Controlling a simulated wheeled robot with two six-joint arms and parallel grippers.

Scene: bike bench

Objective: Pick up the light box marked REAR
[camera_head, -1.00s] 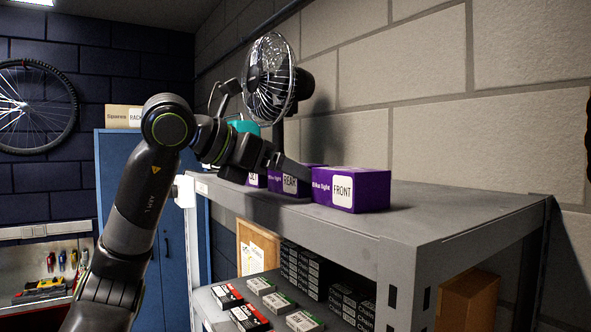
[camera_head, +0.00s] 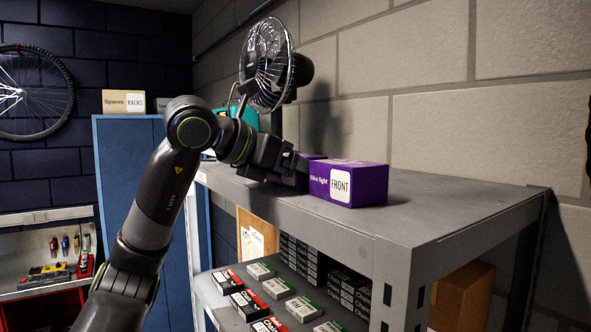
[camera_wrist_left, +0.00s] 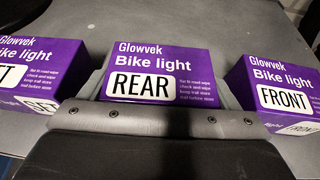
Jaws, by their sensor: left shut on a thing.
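The purple bike light box marked REAR (camera_wrist_left: 150,72) is in the middle of the left wrist view, its label facing me. My left gripper (camera_wrist_left: 162,92) is shut on it, with a finger at each side. In the head view my left gripper (camera_head: 296,166) reaches over the top shelf and hides most of this box. A purple box marked FRONT (camera_head: 362,184) stands just right of the gripper; it also shows in the left wrist view (camera_wrist_left: 268,75). A SET box (camera_wrist_left: 38,70) stands at the left in the wrist view. My right gripper is not in view.
A black fan (camera_head: 268,65) and a teal object (camera_head: 250,118) stand behind my arm. The grey top shelf (camera_head: 440,205) is clear to the right of the boxes. The lower shelf holds several small cartons (camera_head: 278,288). A brick wall (camera_head: 430,120) runs close behind.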

